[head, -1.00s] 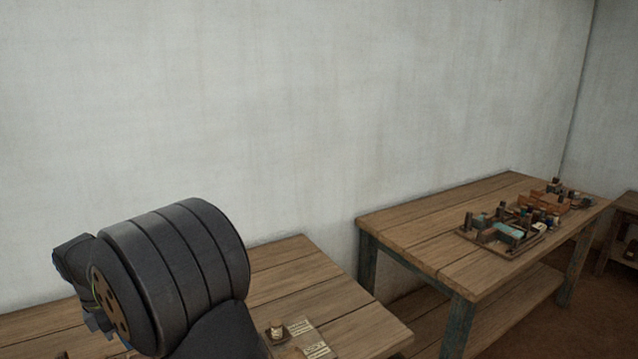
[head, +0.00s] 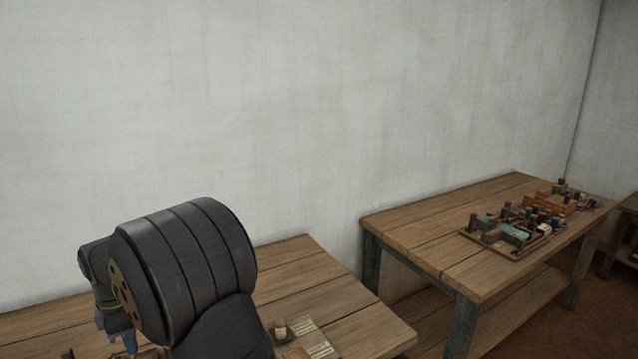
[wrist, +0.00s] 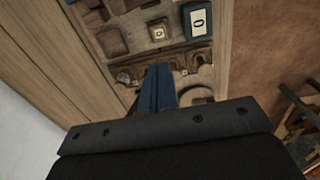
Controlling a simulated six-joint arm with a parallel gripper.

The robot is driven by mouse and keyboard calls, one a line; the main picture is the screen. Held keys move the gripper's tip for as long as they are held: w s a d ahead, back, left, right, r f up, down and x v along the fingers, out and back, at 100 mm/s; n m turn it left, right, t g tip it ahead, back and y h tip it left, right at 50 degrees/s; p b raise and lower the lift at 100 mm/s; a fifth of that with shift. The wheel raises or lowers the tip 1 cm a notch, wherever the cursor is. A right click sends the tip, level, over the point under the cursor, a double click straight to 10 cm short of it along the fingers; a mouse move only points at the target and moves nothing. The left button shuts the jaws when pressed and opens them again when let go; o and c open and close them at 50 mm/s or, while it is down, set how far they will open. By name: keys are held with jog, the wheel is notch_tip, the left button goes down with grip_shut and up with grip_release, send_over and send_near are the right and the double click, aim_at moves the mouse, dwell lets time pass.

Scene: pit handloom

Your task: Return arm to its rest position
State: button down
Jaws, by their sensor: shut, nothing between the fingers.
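My arm rises at the lower left of the head view, over the near wooden table (head: 330,297). My gripper (head: 130,343) hangs below the arm's dark end, and the arm partly hides it there. In the wrist view my gripper (wrist: 158,72) shows as blue fingers pressed together, with nothing between them. Beyond the fingertips lies a wooden tray (wrist: 130,72) with shaped compartments. It holds small items, among them a white card marked with an oval (wrist: 198,20).
A small round-topped item (head: 280,330) and a striped card stand on the near table. A second wooden table (head: 420,235) at the right carries a tray of small blocks (head: 510,234). A gap separates the tables. A pale wall (head: 300,110) rises behind them.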

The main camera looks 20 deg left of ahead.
jog(key=shift+r, duration=1.55)
